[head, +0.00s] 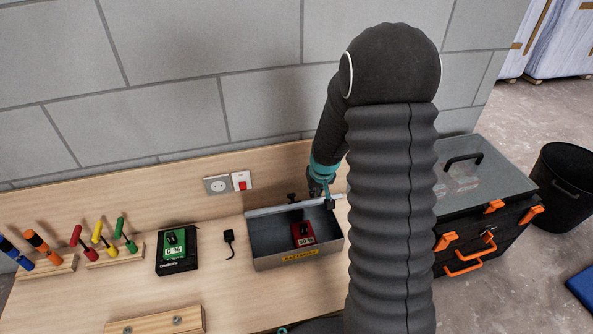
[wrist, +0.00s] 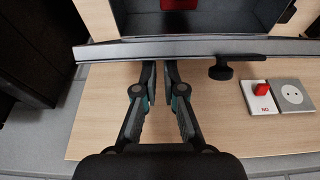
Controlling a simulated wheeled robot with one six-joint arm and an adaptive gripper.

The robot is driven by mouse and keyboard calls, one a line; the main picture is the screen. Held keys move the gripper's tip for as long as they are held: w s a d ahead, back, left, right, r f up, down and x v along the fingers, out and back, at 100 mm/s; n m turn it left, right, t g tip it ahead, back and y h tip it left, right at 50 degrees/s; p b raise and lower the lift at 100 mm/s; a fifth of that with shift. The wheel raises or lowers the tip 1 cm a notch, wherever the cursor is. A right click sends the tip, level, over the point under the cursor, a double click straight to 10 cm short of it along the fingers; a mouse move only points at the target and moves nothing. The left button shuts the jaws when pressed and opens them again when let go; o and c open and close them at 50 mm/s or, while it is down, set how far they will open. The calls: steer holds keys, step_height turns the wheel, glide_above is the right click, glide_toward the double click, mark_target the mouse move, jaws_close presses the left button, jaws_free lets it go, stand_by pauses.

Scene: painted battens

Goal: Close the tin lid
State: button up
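The grey metal tin (head: 270,257) stands on the bench with its lid (head: 270,211) raised along its back edge. In the wrist view the lid (wrist: 120,50) shows nearly edge-on as a long grey bar, with a dark knob (wrist: 222,70) on its outer side. My gripper (head: 327,202) is at the right end of the lid. In the wrist view my gripper (wrist: 160,68) is a little open, with bare wood showing between the fingers. Its fingertips are close against the lid; whether they touch it is unclear. A red meter (head: 303,236) lies inside the tin.
Racks of coloured screwdrivers (head: 108,253) are farther left. A wall socket (head: 217,185) is behind. A black toolbox (head: 470,220) stands at right.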

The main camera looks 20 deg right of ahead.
steer(key=shift+s+f+b, duration=0.3)
steer(key=shift+s+b, duration=0.2)
steer(key=shift+s, duration=0.15)
steer(key=shift+s+f+b, duration=0.35)
steer(key=shift+s+b, duration=0.15)
steer(key=shift+s, duration=0.1)
steer(key=shift+s+f+b, duration=0.3)
steer(key=shift+s+b, duration=0.2)
steer(key=shift+s, duration=0.15)
steer(key=shift+r, duration=0.1)
step_height(320, 180, up, 7)
steer(key=p, duration=0.4)
steer(key=shift+p, duration=0.4)
